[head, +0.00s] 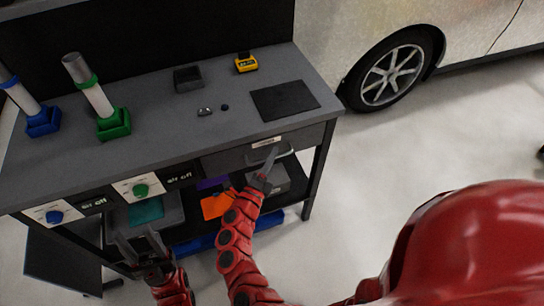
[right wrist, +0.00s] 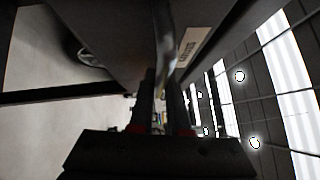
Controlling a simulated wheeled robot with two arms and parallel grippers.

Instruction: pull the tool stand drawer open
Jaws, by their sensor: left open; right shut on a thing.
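The tool stand (head: 215,120) is a dark grey bench with a drawer (head: 236,160) under the right part of its top. The drawer front carries a white label (head: 266,142) and a pale bar handle (head: 284,152). The drawer looks shut, its front about in line with the bench edge. My right gripper (head: 269,167) is at the handle and shut on it; in the right wrist view the handle (right wrist: 166,45) runs between the fingers (right wrist: 160,100). My left gripper (head: 139,244) is open and empty, low in front of the bench's left part.
On the top are a black mat (head: 284,100), a yellow device (head: 246,63), a dark box (head: 187,79) and a green-based tube (head: 98,101). Below the edge are "air off" panels (head: 140,188) and a shelf with an orange item (head: 217,204). A car (head: 400,70) stands behind right.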

